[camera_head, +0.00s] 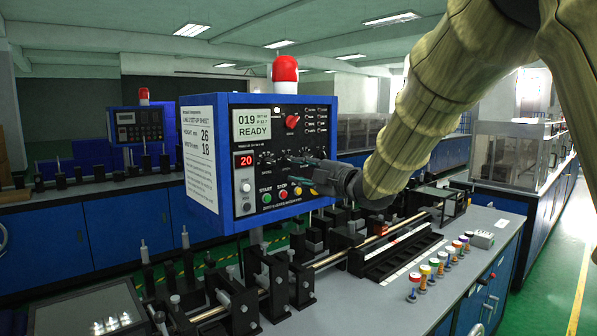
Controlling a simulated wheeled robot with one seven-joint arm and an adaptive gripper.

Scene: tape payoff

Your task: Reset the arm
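My arm (424,107), in a yellowish sleeve, reaches in from the upper right. My gripper (297,174) is dark and small in view, at the lower right of the control box's front panel. Whether its fingers touch the panel, and whether they are open, I cannot tell. The blue control box (226,203) has a screen (252,124) reading "019" and "READY", and a red number display (244,161) showing 20. A red knob (292,121) sits at the upper right. Green START (267,198) and red STOP (283,195) buttons are below. My gripper partly hides the knobs beside it.
A red and white beacon (285,75) tops the box. Below is a grey bench (400,306) with a rail (378,241) and black fixtures. Several colored-top pegs (425,271) stand along its right side. A clear-walled machine (512,155) stands at right. Green floor (545,270) is open at far right.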

